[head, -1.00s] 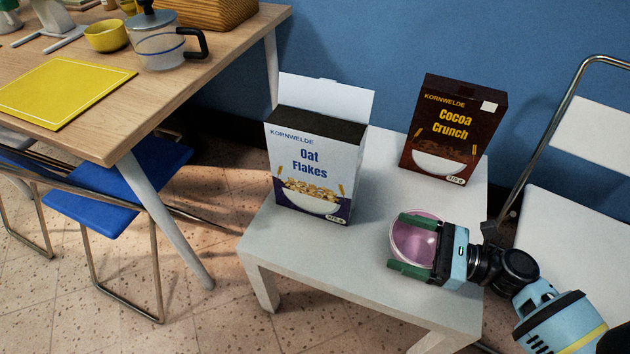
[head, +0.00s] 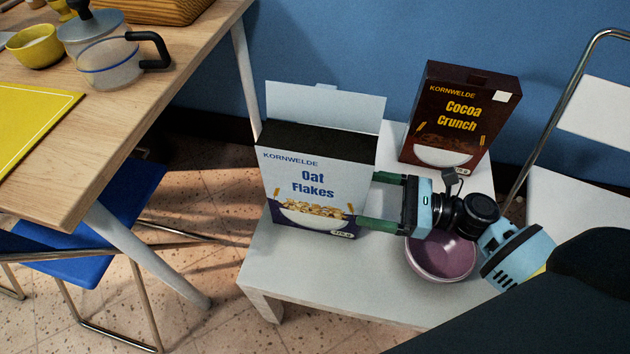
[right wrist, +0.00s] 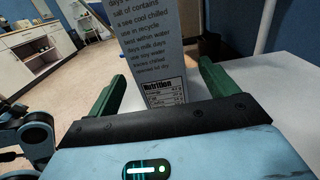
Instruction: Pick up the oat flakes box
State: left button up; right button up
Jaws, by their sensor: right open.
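The oat flakes box (head: 312,190) stands upright on the small white table, white with a dark blue base and its top flap raised. My right gripper (head: 372,200) is open at the box's right side. One green finger reaches past the front face near its lower right corner, and the other is toward the back. In the right wrist view the box's narrow side with printed text (right wrist: 165,50) stands between the two open fingers (right wrist: 157,85). I cannot tell whether the fingers touch it. My left gripper is not in view.
A pink bowl (head: 440,262) sits on the white table (head: 330,275) below my right gripper. A brown cocoa crunch box (head: 455,120) stands behind to the right. A wooden table (head: 130,130) with a glass pot (head: 105,60) is at left, and a white chair (head: 585,190) at right.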

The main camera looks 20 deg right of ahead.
aim_at(339, 191)
jog(key=shift+b+x, duration=0.5)
jog(key=shift+x, duration=3.1)
jog(key=shift+r, duration=0.2)
jog(key=shift+r, duration=0.1)
jog(key=c, duration=1.4)
